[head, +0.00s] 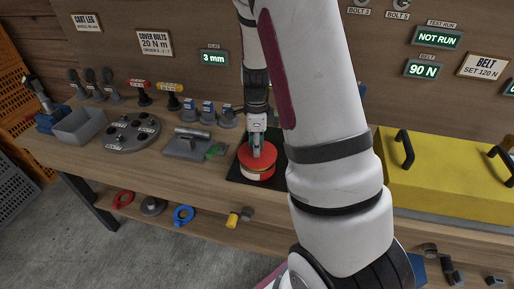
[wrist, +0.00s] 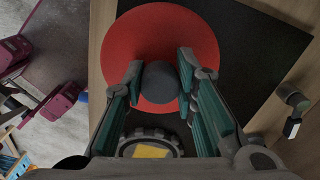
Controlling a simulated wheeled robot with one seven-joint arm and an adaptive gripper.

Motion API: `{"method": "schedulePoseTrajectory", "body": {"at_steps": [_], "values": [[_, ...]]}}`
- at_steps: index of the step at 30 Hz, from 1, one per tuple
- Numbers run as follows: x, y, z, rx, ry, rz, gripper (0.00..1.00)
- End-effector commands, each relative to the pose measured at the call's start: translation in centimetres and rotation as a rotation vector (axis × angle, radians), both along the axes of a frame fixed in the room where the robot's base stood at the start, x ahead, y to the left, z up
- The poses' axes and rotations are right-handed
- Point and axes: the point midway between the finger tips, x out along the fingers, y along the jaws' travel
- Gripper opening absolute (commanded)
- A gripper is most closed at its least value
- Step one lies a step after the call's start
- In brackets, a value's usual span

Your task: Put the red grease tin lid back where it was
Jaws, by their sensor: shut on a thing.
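The red grease tin lid (wrist: 150,35) is a flat red disc with a dark round knob (wrist: 160,82) at its middle. My gripper (wrist: 160,88) is shut on this knob, one finger on each side. In the head view, my gripper (head: 256,148) points down onto the lid (head: 262,158). In the wrist view the lid hides the tin.
A yellow cover (head: 440,170) with black handles stands at right. My arm hides the bench between.

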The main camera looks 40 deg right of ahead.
Motion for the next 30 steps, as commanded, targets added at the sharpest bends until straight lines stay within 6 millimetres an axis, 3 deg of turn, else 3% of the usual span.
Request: {"method": "schedulePoseTrajectory", "body": {"at_steps": [3,17,18,20,30], "values": [[-0.1,0.0,-1.3,0.000,0.001,-0.001,0.00],[0.0,0.0,-2.0,-0.001,0.001,0.000,0.00],[0.0,0.0,-2.0,0.000,0.000,0.000,0.33],[0.0,0.0,-1.9,0.000,0.000,0.000,0.46],[-0.1,0.0,-1.7,-0.001,-0.001,0.000,0.46]]}}
